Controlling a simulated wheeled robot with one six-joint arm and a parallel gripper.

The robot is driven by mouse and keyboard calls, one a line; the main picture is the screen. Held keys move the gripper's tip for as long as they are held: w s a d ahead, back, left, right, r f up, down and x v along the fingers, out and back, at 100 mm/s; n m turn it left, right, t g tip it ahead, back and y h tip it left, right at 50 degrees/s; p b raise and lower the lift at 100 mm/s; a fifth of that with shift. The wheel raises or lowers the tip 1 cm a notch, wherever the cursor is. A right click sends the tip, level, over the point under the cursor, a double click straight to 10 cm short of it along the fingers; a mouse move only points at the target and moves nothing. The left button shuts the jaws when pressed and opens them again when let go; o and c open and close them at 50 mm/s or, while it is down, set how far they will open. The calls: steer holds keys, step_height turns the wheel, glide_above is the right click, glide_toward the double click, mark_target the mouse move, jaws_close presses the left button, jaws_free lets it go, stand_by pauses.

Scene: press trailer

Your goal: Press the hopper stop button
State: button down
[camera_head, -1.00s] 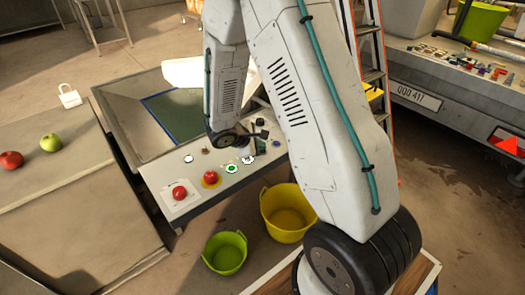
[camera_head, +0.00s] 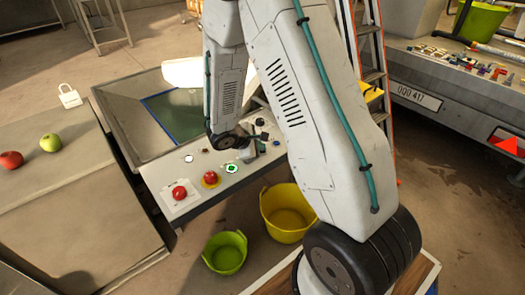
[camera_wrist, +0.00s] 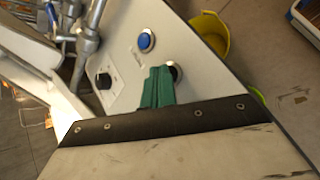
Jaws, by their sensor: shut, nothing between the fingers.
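The control panel (camera_head: 195,204) is a pale sloping box with several buttons. Two red mushroom buttons, a left one (camera_head: 179,192) and one on a yellow base (camera_head: 211,179), sit at its near left end. A green-lit button (camera_head: 232,168) follows to their right. My gripper (camera_head: 250,157) is over the panel just right of the green button. In the wrist view its teal fingers (camera_wrist: 158,87) are shut and empty. They cover most of a silver-ringed button (camera_wrist: 177,71); contact cannot be told. A blue button (camera_wrist: 147,41) and a black knob (camera_wrist: 104,81) are beside it. I cannot read which button is the hopper stop.
A yellow bucket (camera_head: 288,210) and a green bucket (camera_head: 225,253) stand below the panel. A hopper (camera_head: 130,120) lies behind it. Two apples, red (camera_head: 11,160) and green (camera_head: 50,143), are on the left table. A ladder (camera_head: 371,75) and a trailer (camera_head: 450,90) are at right.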

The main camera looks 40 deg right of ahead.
steer(key=shift+r, duration=0.8)
steer(key=shift+r, duration=2.5)
